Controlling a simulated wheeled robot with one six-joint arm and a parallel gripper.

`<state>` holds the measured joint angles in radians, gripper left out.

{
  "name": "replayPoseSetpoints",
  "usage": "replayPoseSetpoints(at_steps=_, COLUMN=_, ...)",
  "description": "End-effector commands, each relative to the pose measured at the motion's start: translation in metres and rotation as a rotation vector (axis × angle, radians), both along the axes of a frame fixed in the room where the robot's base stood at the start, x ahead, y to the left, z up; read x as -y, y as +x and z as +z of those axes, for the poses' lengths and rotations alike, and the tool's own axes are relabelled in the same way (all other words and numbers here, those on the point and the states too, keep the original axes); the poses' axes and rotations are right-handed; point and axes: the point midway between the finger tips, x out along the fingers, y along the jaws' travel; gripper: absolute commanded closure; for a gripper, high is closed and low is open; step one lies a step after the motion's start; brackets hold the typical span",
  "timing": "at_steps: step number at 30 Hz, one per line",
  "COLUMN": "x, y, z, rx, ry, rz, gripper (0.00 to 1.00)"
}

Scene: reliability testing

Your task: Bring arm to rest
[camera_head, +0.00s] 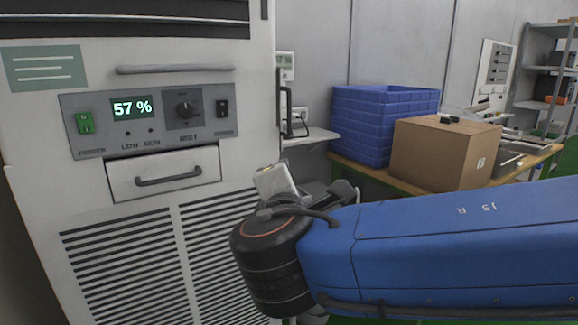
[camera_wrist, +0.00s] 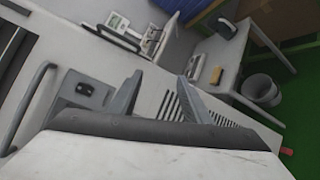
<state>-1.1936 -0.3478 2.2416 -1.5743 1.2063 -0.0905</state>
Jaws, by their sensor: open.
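My blue arm (camera_head: 450,245) reaches in from the right in the head view, its black joint (camera_head: 272,262) in front of the white machine (camera_head: 225,160). My gripper is mostly hidden behind the arm there. In the wrist view my gripper (camera_wrist: 158,92) shows two grey fingers spread apart with nothing between them.
Right of the machine, a table (camera_head: 372,178) bears a blue crate (camera_head: 375,120) and a cardboard box (camera_head: 440,155). A shelf rack (camera_head: 545,105) stands at the far right. A bin (camera_wrist: 262,88) stands on green floor in the wrist view.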

Motion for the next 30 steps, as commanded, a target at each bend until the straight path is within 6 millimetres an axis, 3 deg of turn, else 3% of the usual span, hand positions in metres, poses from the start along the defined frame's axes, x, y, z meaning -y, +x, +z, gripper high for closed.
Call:
replayPoseSetpoints(at_steps=1, x=0.023, y=0.007, z=-0.009, rx=-0.036, ry=0.023, rz=-0.046, gripper=0.56)
replayPoseSetpoints(at_steps=7, x=0.099, y=0.018, z=-0.051, rx=-0.189, ry=0.133, rz=-0.217, gripper=0.56)
replayPoseSetpoints(at_steps=15, x=0.187, y=0.005, z=-0.105, rx=-0.365, ry=0.325, rz=-0.438, gripper=0.56)
replayPoseSetpoints(at_steps=21, x=0.237, y=-0.019, z=-0.142, rx=-0.473, ry=0.494, rz=-0.594, gripper=0.56)
replayPoseSetpoints(at_steps=30, x=0.284, y=-0.065, z=-0.190, rx=-0.594, ry=0.787, rz=-0.811, gripper=0.56)
